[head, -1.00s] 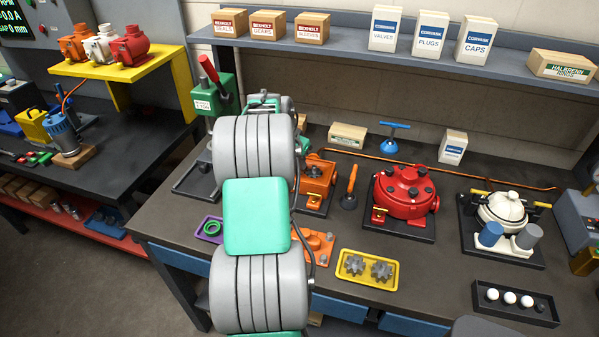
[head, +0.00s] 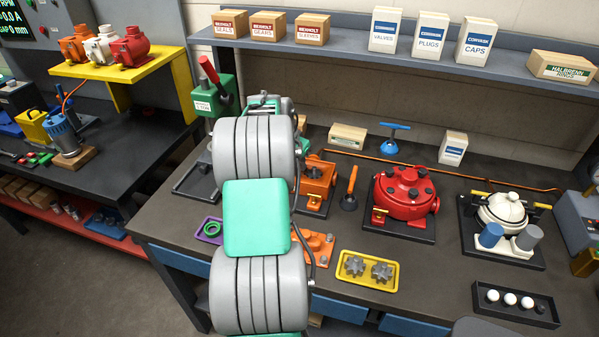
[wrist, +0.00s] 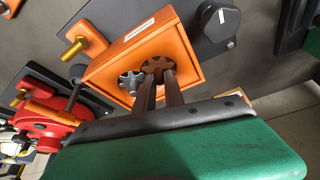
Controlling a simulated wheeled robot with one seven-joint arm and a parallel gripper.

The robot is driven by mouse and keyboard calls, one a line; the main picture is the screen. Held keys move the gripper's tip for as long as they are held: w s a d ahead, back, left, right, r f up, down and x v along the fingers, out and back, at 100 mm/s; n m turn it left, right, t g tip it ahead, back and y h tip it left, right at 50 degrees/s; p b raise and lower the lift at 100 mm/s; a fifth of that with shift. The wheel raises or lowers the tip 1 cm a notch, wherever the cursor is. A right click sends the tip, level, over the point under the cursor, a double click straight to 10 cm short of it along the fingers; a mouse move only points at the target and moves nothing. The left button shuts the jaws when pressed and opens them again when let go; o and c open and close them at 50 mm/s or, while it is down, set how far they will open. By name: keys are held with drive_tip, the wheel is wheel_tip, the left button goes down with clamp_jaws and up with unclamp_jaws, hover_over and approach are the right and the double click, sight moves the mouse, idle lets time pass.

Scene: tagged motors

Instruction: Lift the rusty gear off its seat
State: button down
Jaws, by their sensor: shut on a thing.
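In the wrist view an orange open-topped housing (wrist: 107,76) holds two toothed gears side by side. One dark grey gear (wrist: 131,83) sits free in the left part of the cavity. The rusty gear (wrist: 157,64) is the brownish one beside it. My gripper (wrist: 160,77) is shut on the rusty gear, with its two dark fingers reaching into the cavity and partly covering the gear. The gear is still within the housing's walls; I cannot tell whether it is clear of its seat. In the head view the orange housing (head: 319,177) is partly behind my arm, which hides my gripper.
A yellow tray (head: 346,282) with two grey gears lies in front. A red housing (head: 405,197) and a white unit (head: 503,210) stand to the right. An orange-handled tool (head: 351,187) stands close beside the orange housing. A purple tray (head: 209,229) lies left of my arm.

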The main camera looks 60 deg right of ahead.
drive_tip(key=shift+r, duration=0.1)
drive_tip(key=shift+r, duration=0.25)
wheel_tip(320, 180, up, 2)
drive_tip(key=shift+r+b, duration=0.1)
drive_tip(key=shift+b, duration=0.85)
drive_tip(key=s+a+r, duration=0.2)
drive_tip(key=a+r, duration=0.4)
drive_tip(key=s+a+r+b, duration=0.1)
drive_tip(key=s+a+r, duration=0.1)
drive_tip(key=a+r, duration=0.5)
drive_tip(key=shift+s+a, duration=0.15)
drive_tip(key=shift+s, duration=0.15)
drive_tip(key=shift+w, duration=0.1)
